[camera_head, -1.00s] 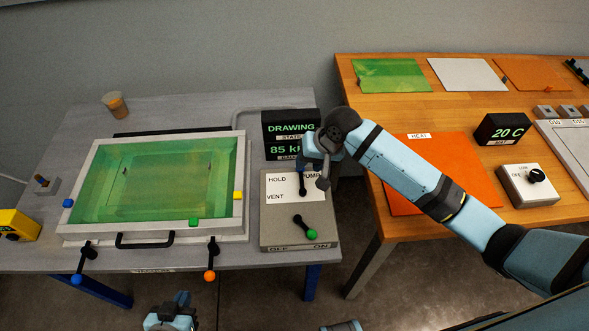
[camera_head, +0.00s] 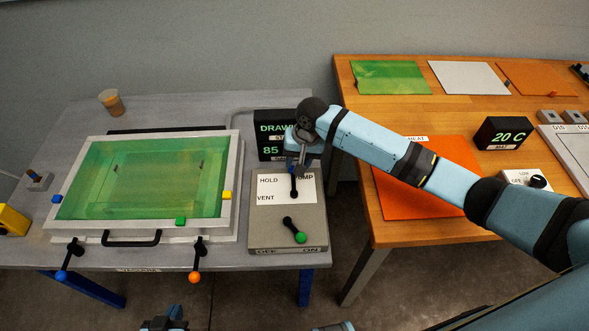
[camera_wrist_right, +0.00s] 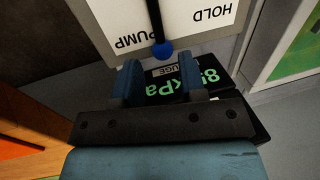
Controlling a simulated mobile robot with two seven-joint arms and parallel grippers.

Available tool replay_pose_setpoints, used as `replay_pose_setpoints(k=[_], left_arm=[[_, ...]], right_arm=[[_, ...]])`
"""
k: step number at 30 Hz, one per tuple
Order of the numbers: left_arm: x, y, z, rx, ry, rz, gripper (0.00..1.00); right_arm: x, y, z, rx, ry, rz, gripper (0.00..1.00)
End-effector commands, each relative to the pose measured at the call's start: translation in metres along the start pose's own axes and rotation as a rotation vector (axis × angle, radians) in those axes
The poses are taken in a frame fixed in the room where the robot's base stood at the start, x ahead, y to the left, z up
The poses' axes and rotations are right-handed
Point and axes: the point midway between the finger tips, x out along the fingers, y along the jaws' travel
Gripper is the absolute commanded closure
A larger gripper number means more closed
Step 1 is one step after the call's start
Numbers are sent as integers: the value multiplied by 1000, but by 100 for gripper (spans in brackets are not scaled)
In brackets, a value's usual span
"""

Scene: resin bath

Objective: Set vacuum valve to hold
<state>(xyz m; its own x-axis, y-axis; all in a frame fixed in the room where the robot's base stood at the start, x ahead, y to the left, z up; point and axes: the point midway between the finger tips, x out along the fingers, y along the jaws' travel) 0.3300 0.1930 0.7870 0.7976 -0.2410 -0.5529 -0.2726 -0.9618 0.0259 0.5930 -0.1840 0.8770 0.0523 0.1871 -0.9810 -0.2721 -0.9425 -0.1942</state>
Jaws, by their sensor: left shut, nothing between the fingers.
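The vacuum valve lever (camera_head: 294,184) is on a grey control box (camera_head: 287,241) with a white plate marked HOLD, PUMP and VENT. It points toward the back, beside the PUMP label; its blue knob (camera_wrist_right: 163,50) shows in the right wrist view. My right gripper (camera_head: 298,164) is at the lever's far end and hides the knob in the head view. In the right wrist view its fingers (camera_wrist_right: 160,80) are apart, with the knob just beyond their tips and nothing clearly gripped. My left gripper (camera_head: 174,312) is shut and empty at the bottom edge, partly cut off.
A display (camera_head: 272,132) behind the box reads DRAWING and 85 kPa, partly covered by my right arm. The framed resin bath (camera_head: 228,210) stands left. A wooden table (camera_head: 405,228) is at right.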

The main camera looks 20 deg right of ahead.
Motion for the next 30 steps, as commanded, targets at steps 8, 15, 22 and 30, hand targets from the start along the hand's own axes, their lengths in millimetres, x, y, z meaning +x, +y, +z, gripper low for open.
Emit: replay_pose_setpoints(k=[8, 15, 22, 30], left_arm=[[1, 0, 0, -4, 0, 0, 100], [1, 1, 1, -5, -1, 1, 100], [1, 1, 1, -6, -1, 1, 100], [0, 1, -1, -5, -1, 1, 100]], right_arm=[[37, 0, 0, -1, 2, -1, 62], [43, 0, 0, -1, 2, 0, 62], [42, 0, 0, -1, 2, 0, 83], [41, 2, 0, -1, 1, 0, 100]])
